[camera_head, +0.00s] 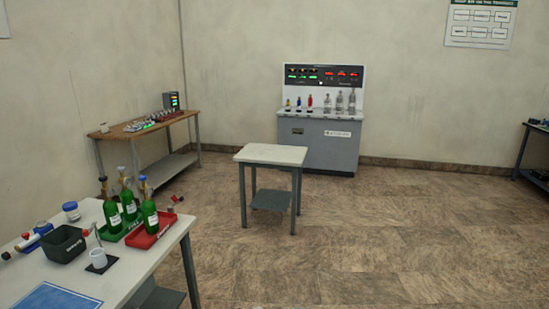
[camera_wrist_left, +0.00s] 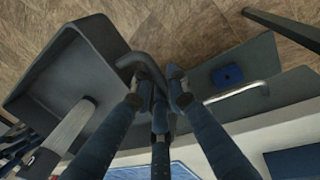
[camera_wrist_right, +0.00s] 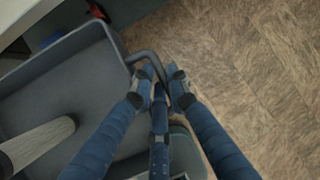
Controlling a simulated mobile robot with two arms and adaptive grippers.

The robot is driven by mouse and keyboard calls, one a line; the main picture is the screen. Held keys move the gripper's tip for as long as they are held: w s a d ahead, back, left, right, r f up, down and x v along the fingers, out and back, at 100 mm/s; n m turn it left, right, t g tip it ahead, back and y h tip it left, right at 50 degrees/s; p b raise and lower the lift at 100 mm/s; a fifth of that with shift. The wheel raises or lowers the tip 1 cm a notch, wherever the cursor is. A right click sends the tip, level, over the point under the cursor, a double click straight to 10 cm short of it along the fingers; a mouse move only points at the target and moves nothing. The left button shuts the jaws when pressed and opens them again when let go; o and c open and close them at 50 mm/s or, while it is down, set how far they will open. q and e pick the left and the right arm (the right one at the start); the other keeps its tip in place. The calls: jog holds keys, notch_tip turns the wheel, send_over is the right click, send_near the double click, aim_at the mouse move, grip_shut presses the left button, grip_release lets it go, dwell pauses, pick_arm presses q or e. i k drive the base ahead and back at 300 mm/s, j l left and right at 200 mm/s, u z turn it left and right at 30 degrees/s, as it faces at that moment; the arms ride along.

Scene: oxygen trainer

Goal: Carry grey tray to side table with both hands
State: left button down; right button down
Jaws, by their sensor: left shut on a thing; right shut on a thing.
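The dark grey tray (camera_wrist_left: 75,75) fills the left of the left wrist view, with a bent handle at its end. My left gripper (camera_wrist_left: 160,78) is shut on that handle. The tray (camera_wrist_right: 65,85) also shows in the right wrist view, where my right gripper (camera_wrist_right: 164,76) is shut on the handle at its other end. The tray appears to be over the floor. The tray and both grippers are out of the head view. A small table (camera_head: 270,154) with a bare white top stands ahead, near the middle of the head view.
A white workbench (camera_head: 125,265) at left holds green bottles (camera_head: 130,205) in green and red trays, and a black bin (camera_head: 64,243). A wooden table (camera_head: 150,124) stands at the left wall, a grey console (camera_head: 320,135) behind. The floor (camera_head: 350,240) at right is clear.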

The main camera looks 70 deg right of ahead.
aim_at(272, 152)
jog(key=z, duration=1.1)
jog(key=i+l+z, duration=0.15)
jog(key=z, duration=0.25)
jog(key=i+l+z, duration=0.1)
jog(key=z, duration=0.3)
jog(key=i+z, duration=0.15)
jog(key=z, duration=0.25)
jog(key=i, duration=1.95)
jog(key=i+j, duration=0.1)
jog(key=i, duration=3.85)
